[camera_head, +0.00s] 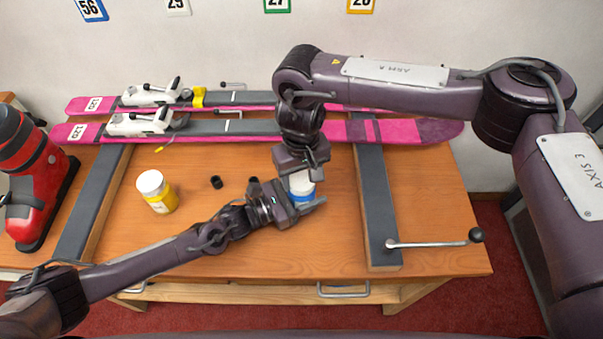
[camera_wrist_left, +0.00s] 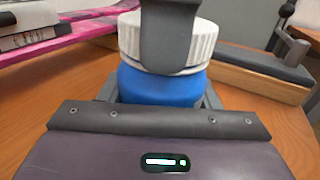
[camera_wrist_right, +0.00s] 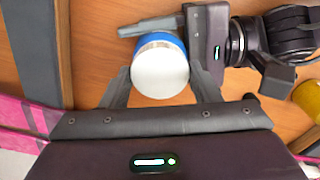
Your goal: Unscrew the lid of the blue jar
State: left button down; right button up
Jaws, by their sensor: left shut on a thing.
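The blue jar (camera_head: 302,196) stands upright on the wooden bench with its white ribbed lid (camera_head: 300,180) on it. In the left wrist view the blue body (camera_wrist_left: 160,88) shows below the lid (camera_wrist_left: 128,36). My left gripper (camera_head: 302,205) is shut on the jar's blue body from the side. My right gripper (camera_head: 302,172) points down from above, with its fingers on either side of the lid. In the right wrist view the lid's top (camera_wrist_right: 160,72) lies between its fingertips; whether they touch it, I cannot tell. One right finger hides part of the lid in the left wrist view.
A yellow jar with a white lid (camera_head: 154,185) stands left of the blue jar. Pink skis (camera_head: 420,131) lie along the back, a red boot (camera_head: 35,185) stands far left. A crank handle (camera_head: 435,243) is at right.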

jog(key=c, duration=0.5)
jog(key=n, duration=0.7)
jog(key=shift+c, duration=0.2)
jog(key=n, duration=1)
jog(key=shift+n, duration=0.3)
jog(key=n, duration=0.4)
jog(key=shift+r, duration=0.1)
jog(key=n, duration=0.8)
jog(key=shift+n, duration=0.4)
jog(key=n, duration=0.8)
jog(key=shift+n, duration=0.3)
jog(key=n, duration=0.4)
jog(key=shift+n, duration=0.3)
jog(key=n, duration=0.4)
jog(key=shift+r, duration=0.1)
jog(key=n, duration=0.6)
